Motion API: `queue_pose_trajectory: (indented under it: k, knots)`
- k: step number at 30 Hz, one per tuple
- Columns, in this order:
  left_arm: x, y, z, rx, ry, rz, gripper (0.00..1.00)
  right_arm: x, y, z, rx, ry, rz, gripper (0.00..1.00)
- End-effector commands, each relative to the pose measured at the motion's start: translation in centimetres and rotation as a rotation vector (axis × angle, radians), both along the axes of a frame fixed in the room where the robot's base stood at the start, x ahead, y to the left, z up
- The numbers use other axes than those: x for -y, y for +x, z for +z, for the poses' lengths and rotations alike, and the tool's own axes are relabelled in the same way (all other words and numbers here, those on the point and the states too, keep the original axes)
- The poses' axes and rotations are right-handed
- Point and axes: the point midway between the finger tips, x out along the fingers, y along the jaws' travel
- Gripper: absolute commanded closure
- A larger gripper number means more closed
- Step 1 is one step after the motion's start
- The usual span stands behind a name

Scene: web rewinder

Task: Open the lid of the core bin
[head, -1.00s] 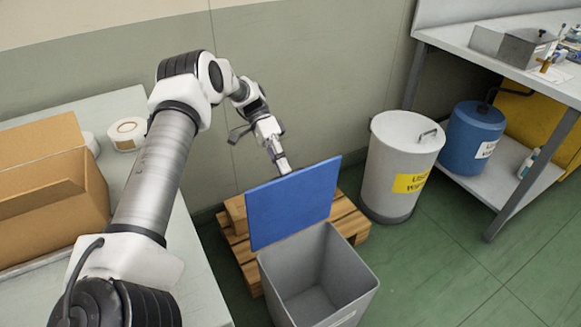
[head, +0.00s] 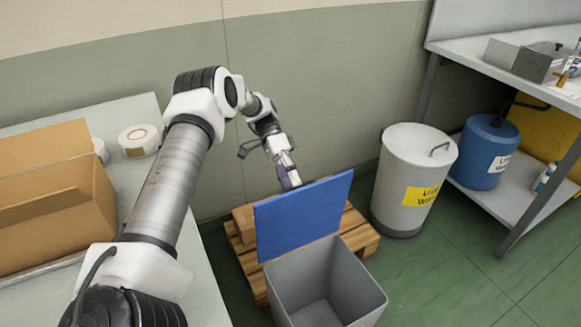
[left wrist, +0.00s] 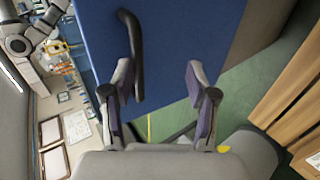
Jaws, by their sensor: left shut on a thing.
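The core bin (head: 322,287) is a grey square bin, open at the top, at the lower middle of the head view. Its blue lid (head: 302,218) stands raised at the back rim, and the bin's inside shows. My left gripper (head: 289,179) is behind the lid's top edge, shut on the lid, with its fingertips partly hidden. In the left wrist view the lid (left wrist: 180,35) fills the upper middle, with a black handle (left wrist: 137,50) beside the left finger. The exact contact is unclear. My right gripper is not in view.
A wooden pallet (head: 362,238) lies behind the bin. A grey lidded drum (head: 407,180) stands to the right, near a workbench (head: 480,52) with a blue can (head: 485,150) on its lower shelf. A table with a cardboard box (head: 48,215) is at left. Green floor is clear at front right.

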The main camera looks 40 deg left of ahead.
Motion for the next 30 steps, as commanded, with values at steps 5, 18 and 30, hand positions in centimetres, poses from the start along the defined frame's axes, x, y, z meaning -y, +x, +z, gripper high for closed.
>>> queue_pose_trajectory:
  k: [5, 18, 30]
  knots:
    - [-0.7, 0.2, 0.1, -0.002, 0.007, 0.001, 0.63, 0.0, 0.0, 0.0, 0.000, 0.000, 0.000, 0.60]
    - [-5.5, 1.9, 4.1, 0.001, 0.005, 0.001, 0.63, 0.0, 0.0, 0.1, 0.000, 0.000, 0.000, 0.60]
    - [-5.7, 2.0, 4.4, 0.001, 0.002, -0.001, 0.63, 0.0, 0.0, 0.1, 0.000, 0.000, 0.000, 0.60]
